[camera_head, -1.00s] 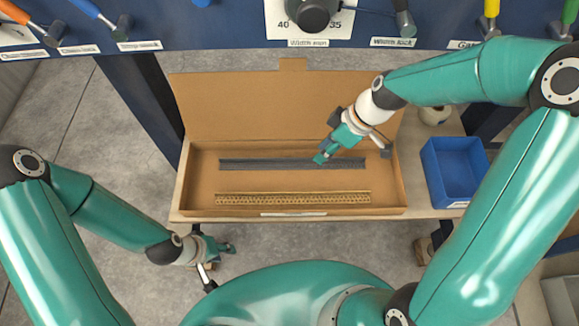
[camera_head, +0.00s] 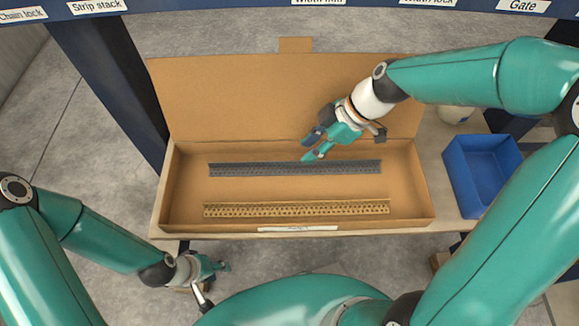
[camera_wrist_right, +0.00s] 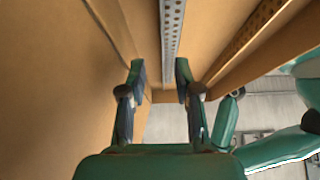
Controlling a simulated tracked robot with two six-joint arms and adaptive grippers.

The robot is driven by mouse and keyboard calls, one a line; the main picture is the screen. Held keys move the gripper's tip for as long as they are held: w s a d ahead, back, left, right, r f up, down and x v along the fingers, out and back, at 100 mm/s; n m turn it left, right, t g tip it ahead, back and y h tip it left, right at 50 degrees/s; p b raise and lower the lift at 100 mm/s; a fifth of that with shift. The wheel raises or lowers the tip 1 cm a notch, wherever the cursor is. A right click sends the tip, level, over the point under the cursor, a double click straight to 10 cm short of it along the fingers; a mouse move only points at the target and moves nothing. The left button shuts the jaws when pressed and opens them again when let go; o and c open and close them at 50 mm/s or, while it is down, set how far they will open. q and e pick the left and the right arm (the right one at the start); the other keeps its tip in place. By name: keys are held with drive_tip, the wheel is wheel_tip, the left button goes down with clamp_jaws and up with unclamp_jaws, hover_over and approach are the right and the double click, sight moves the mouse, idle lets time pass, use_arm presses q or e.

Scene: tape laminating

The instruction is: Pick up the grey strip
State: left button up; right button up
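The grey strip (camera_head: 290,169), a long perforated profile, lies in the open cardboard box (camera_head: 420,185), parallel to its long side. It also shows in the right wrist view (camera_wrist_right: 172,40), running away beyond the gap between the fingers. My right gripper (camera_head: 312,147) is open and empty above the strip's far edge, near its middle. In the right wrist view the two fingers (camera_wrist_right: 160,85) stand apart, and the strip appears clear of them. My left gripper (camera_head: 222,266) hangs in front of the bench, away from the box; its opening is too small to judge.
A yellowish perforated strip (camera_head: 295,208) lies nearer to me in the same box. The box's lid (camera_head: 230,100) stands open at the back. A blue bin (camera_head: 482,172) stands on the bench at right. A labelled blue rail (camera_head: 240,8) crosses the top.

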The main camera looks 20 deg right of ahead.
sight(289, 165)
drive_tip(key=b+x, duration=0.1)
drive_tip(key=x, duration=0.4)
drive_tip(key=shift+a, duration=0.1)
clamp_jaws()
